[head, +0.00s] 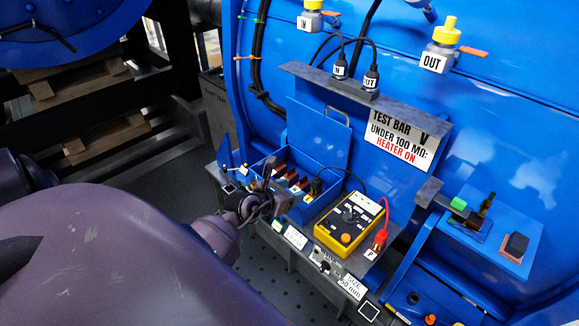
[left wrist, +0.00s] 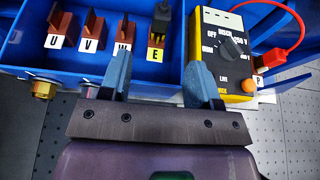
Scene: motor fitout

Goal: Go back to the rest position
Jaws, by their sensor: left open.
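My left gripper (head: 262,200) is in front of the open blue terminal box (head: 330,140) in the head view. In the left wrist view its two grey-blue fingers (left wrist: 160,80) are apart with nothing between them. They reach over the front edge of the box, near the terminals marked U, V, W and E. A black clip (left wrist: 158,22) sits at the terminal marked E. My right gripper does not show in either view.
A yellow tester (head: 349,222) with a dial stands right of the box, with a red probe (head: 380,240) beside it at P. A small blue shelf (head: 490,235) with parts is at the right. The blue motor housing (head: 500,120) rises behind. Grey perforated floor lies below.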

